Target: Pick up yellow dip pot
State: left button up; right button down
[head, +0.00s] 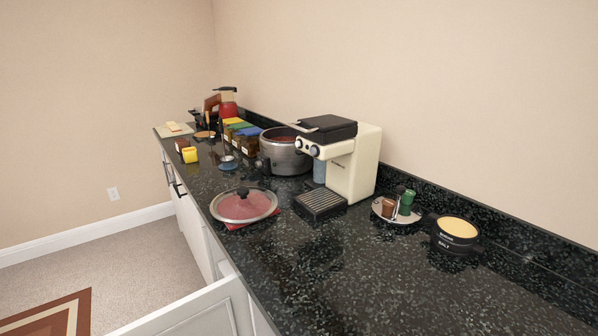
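A small yellow pot (190,155), which looks like the yellow dip pot, stands upright near the front edge of the dark counter (330,270), toward its far end. A small brown pot (182,144) stands just behind it. Nothing is seen touching or holding the yellow pot. Neither of my grippers shows in the head view.
A glass lid (244,205) lies on the counter nearer to me. Behind are a large steel pot (285,155) and a cream coffee machine (352,165). A black bowl (455,240) stands at right. A white drawer or door (195,315) stands open below.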

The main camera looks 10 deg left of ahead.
aim_at(189, 154)
jog(key=j+u, duration=0.75)
jog(key=u, duration=0.15)
